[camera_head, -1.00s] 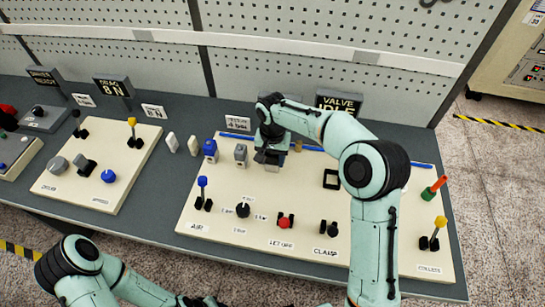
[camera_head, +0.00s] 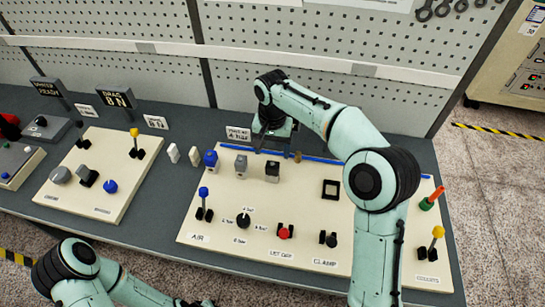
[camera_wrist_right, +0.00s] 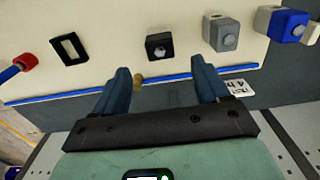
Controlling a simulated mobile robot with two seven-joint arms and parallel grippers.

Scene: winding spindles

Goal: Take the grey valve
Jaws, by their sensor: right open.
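The grey valve (camera_head: 241,164) is a small grey block with a round knob on its front, standing on the cream panel's back row. It stands between a blue valve (camera_head: 210,160) and a black valve (camera_head: 272,172). In the right wrist view the grey valve (camera_wrist_right: 222,33) is upper right, beyond the fingertips and not between them. My right gripper (camera_wrist_right: 160,70) is open and empty, its blue fingers apart. In the head view the right gripper (camera_head: 262,142) hangs behind the valve row, near the panel's back edge.
A small brass peg (camera_wrist_right: 139,80) shows between the fingers in the wrist view. A black square frame (camera_head: 331,189) and a red-orange handle (camera_head: 432,198) are to the right. Levers and knobs fill the panel's front (camera_head: 300,262). A pegboard (camera_head: 330,60) rises behind.

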